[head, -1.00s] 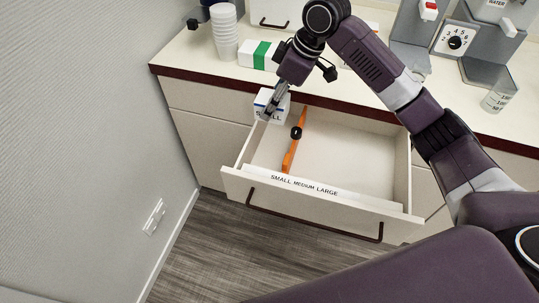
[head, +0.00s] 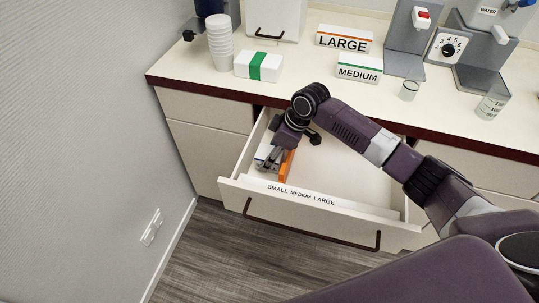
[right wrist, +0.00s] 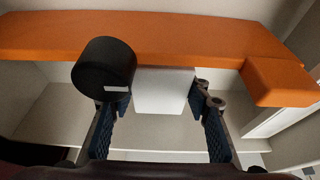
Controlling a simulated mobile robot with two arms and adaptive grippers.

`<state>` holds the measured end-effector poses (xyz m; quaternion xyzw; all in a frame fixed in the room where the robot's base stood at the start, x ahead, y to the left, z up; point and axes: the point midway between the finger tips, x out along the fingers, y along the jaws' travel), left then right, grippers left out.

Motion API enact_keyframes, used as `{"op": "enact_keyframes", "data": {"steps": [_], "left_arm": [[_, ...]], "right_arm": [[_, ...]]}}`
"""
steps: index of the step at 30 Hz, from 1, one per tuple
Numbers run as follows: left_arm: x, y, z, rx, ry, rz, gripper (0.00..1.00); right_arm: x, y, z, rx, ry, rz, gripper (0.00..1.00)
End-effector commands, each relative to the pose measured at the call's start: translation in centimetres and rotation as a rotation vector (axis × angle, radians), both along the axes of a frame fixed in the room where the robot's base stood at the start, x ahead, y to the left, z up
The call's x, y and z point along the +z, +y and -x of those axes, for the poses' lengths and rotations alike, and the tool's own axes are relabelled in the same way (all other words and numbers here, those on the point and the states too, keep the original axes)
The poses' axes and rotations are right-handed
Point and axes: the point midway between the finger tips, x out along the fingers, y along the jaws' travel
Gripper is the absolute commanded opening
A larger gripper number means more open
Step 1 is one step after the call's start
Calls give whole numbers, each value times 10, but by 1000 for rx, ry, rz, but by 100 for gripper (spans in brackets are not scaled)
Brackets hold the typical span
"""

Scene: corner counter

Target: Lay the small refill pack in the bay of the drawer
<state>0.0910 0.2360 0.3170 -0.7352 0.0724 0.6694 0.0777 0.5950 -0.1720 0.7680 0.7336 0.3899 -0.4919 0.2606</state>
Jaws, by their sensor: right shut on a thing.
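The small refill pack (head: 263,152), white with a little blue, is inside the left bay of the open drawer (head: 350,180). It is mostly hidden by my right gripper (head: 268,163), which is shut on it. In the right wrist view its white face (right wrist: 164,92) shows between the two fingers. The orange divider (head: 286,166) stands just right of the pack; it also shows in the right wrist view (right wrist: 190,38), with a black knob (right wrist: 104,66) on it. I cannot tell whether the pack touches the drawer floor. My left gripper is not in view.
The drawer front label (head: 300,195) reads SMALL MEDIUM LARGE. On the counter are a LARGE box (head: 343,39), a MEDIUM box (head: 359,69), a green-banded white box (head: 258,66), stacked cups (head: 220,42) and dispensers. The drawer's right side is clear.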

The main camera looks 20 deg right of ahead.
Motion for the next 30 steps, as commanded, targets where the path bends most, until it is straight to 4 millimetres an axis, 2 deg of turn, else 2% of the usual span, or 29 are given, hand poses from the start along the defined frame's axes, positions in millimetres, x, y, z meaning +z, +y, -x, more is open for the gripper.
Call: {"op": "enact_keyframes", "data": {"steps": [11,12,16,25,30], "left_arm": [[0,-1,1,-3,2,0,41],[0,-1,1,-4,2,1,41],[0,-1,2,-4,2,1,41],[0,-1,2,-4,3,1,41],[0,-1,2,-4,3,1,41]], "right_arm": [[-4,0,-1,1,-3,-2,16],[-4,0,-1,1,-2,-1,49],[-4,0,-1,1,-2,-1,62],[-1,0,-1,0,-3,0,62],[17,-7,2,0,-5,0,62]]}}
